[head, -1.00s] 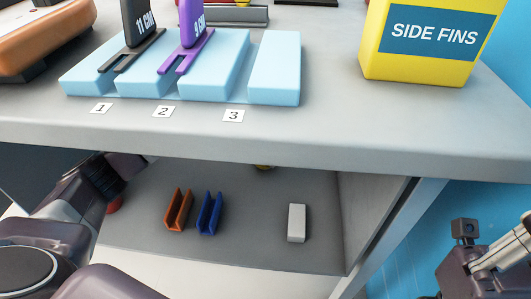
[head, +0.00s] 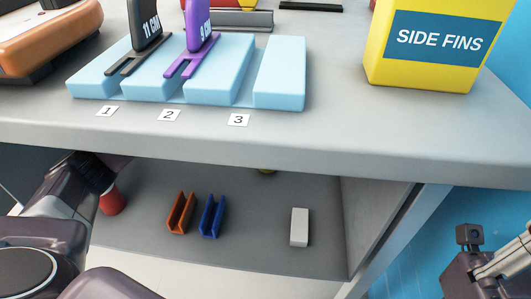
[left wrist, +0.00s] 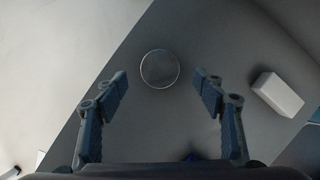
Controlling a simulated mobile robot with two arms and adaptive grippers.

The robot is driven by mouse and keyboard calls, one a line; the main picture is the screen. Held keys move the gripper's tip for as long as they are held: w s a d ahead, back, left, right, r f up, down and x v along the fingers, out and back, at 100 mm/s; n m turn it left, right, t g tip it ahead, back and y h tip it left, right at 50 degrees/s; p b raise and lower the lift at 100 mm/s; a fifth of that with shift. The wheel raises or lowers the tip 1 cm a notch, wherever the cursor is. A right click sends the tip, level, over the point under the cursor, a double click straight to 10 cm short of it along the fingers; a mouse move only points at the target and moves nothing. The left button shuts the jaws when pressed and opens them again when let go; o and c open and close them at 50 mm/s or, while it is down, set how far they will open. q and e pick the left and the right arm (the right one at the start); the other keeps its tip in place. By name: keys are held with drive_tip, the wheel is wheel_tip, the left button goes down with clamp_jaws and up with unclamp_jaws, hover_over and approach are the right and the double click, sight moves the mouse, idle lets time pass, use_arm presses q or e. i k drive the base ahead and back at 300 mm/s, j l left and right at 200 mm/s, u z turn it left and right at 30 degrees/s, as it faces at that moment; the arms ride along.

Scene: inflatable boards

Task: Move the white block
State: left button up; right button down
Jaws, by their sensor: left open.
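The white block (head: 299,227) lies on the lower shelf, toward its right side, right of a blue holder. In the left wrist view the white block (left wrist: 277,94) is to the right of my left gripper (left wrist: 161,84), outside the jaws and apart from them. The left gripper is open, with nothing held between its fingers. In the head view my left arm reaches under the tabletop from the left, and its gripper is hidden there.
An orange holder (head: 181,213) and the blue holder (head: 212,216) stand on the lower shelf (head: 260,250). A red object (head: 112,201) is beside my left arm. The tabletop (head: 330,140) overhangs the shelf. A faint round outline (left wrist: 160,68) shows between my left fingers.

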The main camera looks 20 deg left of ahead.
sight(299, 235)
drive_tip(key=k, duration=1.5)
